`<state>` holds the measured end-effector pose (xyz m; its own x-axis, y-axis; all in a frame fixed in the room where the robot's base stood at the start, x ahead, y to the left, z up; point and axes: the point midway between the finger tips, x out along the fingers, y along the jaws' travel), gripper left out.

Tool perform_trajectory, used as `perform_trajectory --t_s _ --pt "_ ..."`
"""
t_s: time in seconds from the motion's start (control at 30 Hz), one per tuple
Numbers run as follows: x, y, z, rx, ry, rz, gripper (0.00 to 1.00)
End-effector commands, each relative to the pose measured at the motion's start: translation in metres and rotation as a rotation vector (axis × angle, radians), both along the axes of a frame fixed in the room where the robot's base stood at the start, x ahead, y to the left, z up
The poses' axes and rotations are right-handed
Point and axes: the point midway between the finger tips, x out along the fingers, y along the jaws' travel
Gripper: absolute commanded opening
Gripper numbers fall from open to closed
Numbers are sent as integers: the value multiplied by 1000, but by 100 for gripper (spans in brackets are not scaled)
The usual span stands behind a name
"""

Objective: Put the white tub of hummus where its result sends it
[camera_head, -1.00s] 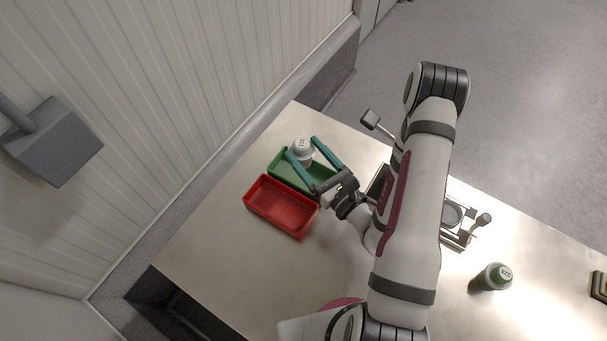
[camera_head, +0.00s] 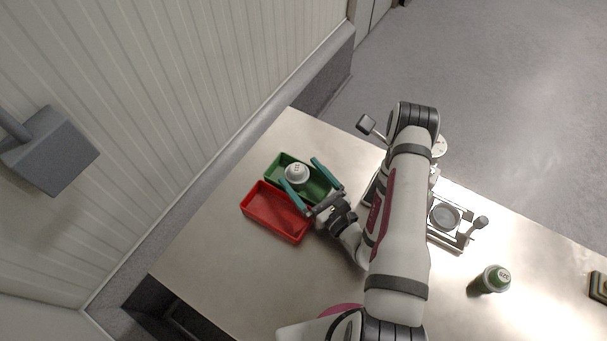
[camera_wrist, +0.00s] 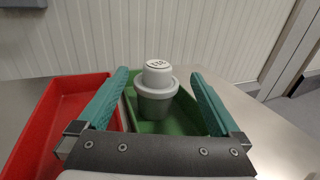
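The white tub (camera_head: 297,173) stands upright in the green tray (camera_head: 317,187), towards its far left part. In the wrist view the tub (camera_wrist: 157,88) shows a pale stepped lid with small dark marks on top and a greyer body. My gripper (camera_head: 299,170) has its two teal fingers spread on either side of the tub. In the wrist view a gap shows between the tub and each finger, so the gripper is open. The tub's base is partly hidden, and I cannot see exactly how it meets the tray floor.
An empty red tray (camera_head: 275,211) lies directly beside the green one. A metal device with a round dish (camera_head: 445,216) stands right of my arm. A green-topped container (camera_head: 496,279) and a dark-and-yellow item (camera_head: 599,287) lie further right. The table's front left is clear.

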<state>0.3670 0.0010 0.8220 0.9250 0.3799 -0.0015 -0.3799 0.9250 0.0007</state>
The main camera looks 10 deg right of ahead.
Motion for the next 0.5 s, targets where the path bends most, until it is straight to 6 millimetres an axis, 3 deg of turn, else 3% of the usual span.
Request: perform_trajectory --t_s 0.17,0.5 --pt "-4 -3 2 0 2 -2 100" --pt "-72 -33 3 2 0 -10 100"
